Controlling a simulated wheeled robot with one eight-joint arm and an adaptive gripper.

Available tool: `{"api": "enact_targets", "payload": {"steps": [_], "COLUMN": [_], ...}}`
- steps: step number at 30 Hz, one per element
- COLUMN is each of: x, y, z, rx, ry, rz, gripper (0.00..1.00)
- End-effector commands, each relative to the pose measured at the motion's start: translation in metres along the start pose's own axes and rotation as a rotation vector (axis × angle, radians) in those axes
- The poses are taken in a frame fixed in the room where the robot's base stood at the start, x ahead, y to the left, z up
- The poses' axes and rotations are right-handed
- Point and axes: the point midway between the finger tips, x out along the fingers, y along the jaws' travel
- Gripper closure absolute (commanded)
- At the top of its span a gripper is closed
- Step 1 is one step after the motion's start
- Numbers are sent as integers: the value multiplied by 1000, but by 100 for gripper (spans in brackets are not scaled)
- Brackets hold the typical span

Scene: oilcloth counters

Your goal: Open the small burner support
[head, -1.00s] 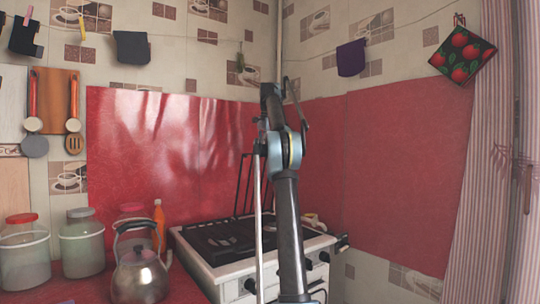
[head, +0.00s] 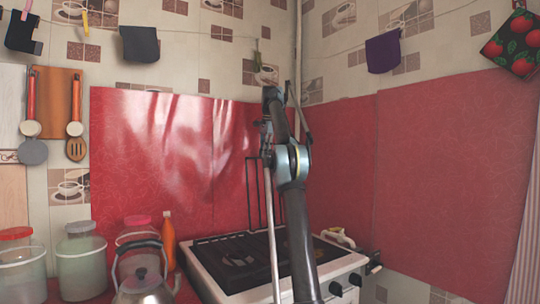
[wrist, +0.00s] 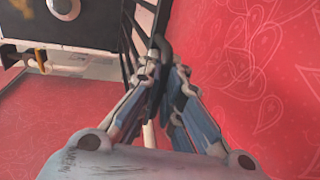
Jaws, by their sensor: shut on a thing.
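The small burner support is a black wire rack (head: 257,185) standing raised, close to upright, at the back of the white stove (head: 215,282), against the red wall panel. Its dark bars (wrist: 129,38) also show in the wrist view, running up to my fingertips. My gripper (head: 267,145) is at the rack's upper right part in the head view, partly hidden by my own arm. In the wrist view my gripper (wrist: 162,62) has its fingers closed together on a dark bar of the support. The exact grip point is partly hidden by the fingers.
A metal kettle (head: 143,285) and several jars (head: 80,262) stand left of the stove, with an orange bottle (head: 168,240) behind. Red panels (head: 420,170) close off the back and right. A pale object (head: 338,237) lies at the stove's right rear.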

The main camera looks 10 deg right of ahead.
Motion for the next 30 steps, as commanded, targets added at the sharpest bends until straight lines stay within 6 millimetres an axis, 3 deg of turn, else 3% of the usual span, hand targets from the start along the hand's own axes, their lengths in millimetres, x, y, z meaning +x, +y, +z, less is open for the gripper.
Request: {"api": "enact_targets", "payload": {"steps": [14, 15, 30], "x": [-2, -2, -2], "y": [3, 3, 7], "z": [-5, -5, -14], "rx": [7, 8, 16], "ry": [-4, -4, -1], "rz": [-3, -3, -1], "gripper": [100, 85, 84]}}
